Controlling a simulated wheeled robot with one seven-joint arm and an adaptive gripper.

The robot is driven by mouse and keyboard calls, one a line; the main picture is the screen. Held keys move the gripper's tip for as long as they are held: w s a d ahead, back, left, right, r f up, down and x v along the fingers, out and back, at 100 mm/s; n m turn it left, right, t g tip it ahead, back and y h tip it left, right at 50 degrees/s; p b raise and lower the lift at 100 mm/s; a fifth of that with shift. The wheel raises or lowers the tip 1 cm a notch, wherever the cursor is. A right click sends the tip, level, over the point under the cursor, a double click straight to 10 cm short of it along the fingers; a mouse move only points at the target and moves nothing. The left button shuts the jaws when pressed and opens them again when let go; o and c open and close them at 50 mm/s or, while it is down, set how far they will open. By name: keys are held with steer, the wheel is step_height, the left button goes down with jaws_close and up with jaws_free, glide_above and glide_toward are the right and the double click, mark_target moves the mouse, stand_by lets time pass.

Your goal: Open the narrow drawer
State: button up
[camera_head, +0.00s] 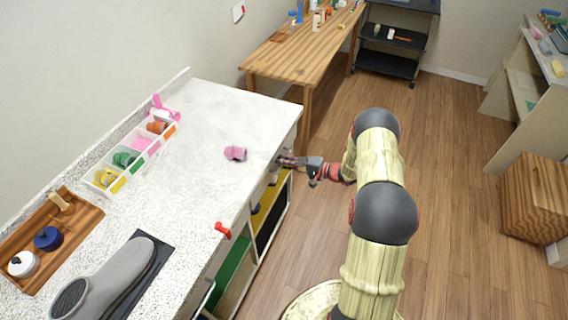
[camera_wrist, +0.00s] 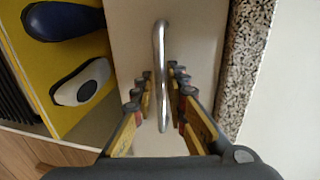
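The narrow drawer's pale front (camera_wrist: 200,45) shows in the wrist view under a speckled counter edge. A shiny metal bar handle (camera_wrist: 161,70) stands out from it. My gripper (camera_wrist: 158,85) is open, with one finger on each side of the handle and a small gap showing on both sides. In the head view my gripper (camera_head: 284,160) is at the front of the white counter, near its far end. The drawer front there is mostly hidden by the gripper and the steep angle. The drawer looks shut.
The counter (camera_head: 200,190) holds a pink cup (camera_head: 235,153), a red item (camera_head: 222,230) and a white divided tray (camera_head: 105,180). Open yellow and green shelves (camera_head: 235,262) lie below. A wooden table (camera_head: 310,55) stands beyond.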

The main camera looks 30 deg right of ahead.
steer(key=shift+c, duration=0.5)
jaws_close()
steer(key=shift+s+d, duration=0.1)
steer(key=f+b+v, duration=0.2)
steer(key=f+v, duration=0.1)
steer(key=v, duration=1.2)
steer(key=s+f+b+v, duration=0.1)
steer(key=f+b+v, duration=0.2)
steer(key=v, duration=1.2)
steer(key=shift+s+d+f, duration=0.25)
steer(key=shift+s+d, duration=0.05)
steer(key=shift+d, duration=0.2)
